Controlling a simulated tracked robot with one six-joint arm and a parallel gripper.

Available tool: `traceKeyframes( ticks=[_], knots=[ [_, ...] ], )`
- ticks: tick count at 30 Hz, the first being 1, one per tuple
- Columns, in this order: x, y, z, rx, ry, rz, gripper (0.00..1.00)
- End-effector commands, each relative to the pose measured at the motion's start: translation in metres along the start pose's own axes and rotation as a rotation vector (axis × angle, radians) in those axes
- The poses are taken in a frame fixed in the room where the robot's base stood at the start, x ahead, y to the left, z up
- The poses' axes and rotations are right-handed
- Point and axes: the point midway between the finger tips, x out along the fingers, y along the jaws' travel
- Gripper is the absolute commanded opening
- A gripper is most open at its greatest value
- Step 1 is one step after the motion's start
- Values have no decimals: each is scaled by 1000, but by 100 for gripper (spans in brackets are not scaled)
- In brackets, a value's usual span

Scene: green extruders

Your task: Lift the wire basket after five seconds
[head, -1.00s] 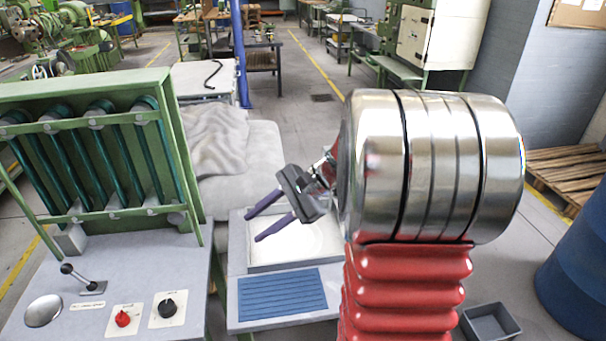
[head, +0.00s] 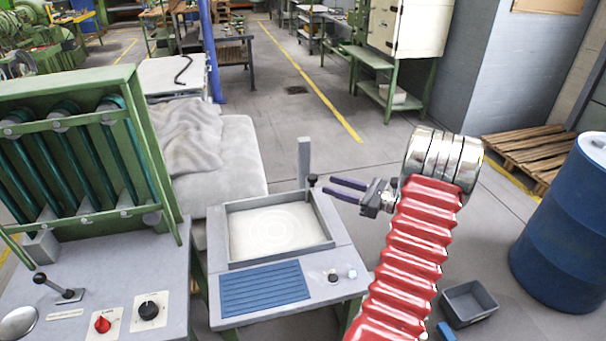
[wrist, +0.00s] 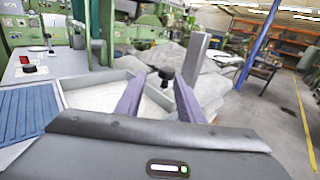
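My gripper (head: 327,187) is open and empty at the right side of a small grey table, its two purple fingers apart and pointing left. In the wrist view the fingers (wrist: 159,80) frame a black knob (wrist: 167,76) that stands beyond them. In the head view this knob (head: 313,180) is just left of the fingertips, in front of a grey post (head: 304,155). A rectangular tank (head: 231,256) with a white, ringed surface is set in the table. I cannot make out a wire basket in either view.
A blue ribbed mat (head: 262,288) lies before the tank. A green rack (head: 80,90) and a control panel with a lever (head: 60,288) stand left. A blue barrel (head: 565,230) and a grey bin (head: 470,302) are at right. The floor behind the gripper is clear.

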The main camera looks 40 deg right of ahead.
Motion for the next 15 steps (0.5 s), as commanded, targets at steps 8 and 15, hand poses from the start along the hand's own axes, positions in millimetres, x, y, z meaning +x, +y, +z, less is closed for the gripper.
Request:
traceKeyframes(
  ticks=[8,15],
  knots=[
    [-13,-12,-7,26,-26,-41,35],
    [-12,-12,-7,25,-25,-40,35]
  ],
)
